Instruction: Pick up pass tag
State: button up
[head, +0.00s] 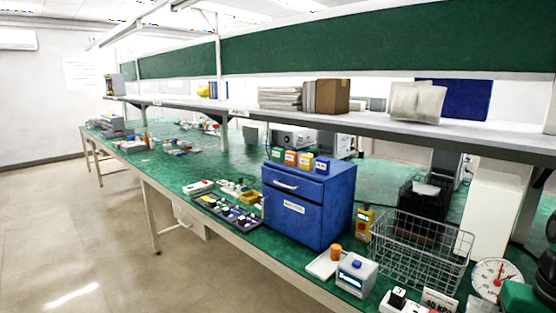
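I cannot make out for certain which thing is the pass tag. Several small coloured blocks with white labels (291,158) stand in a row on top of the blue drawer cabinet (325,215); their print is too small to read. A white sign with dark lettering (438,300) stands at the bottom right, near the wire basket. A dark tray (258,222) of small parts lies left of the cabinet. My gripper is not in this view.
The green bench (190,170) runs along the room under a shelf (400,124). The floor (80,240) at left is clear.

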aim_at(278, 154)
jog(key=u, duration=2.35)
jog(key=k, duration=0.7)
jog(key=z, duration=1)
jog(key=i, duration=1)
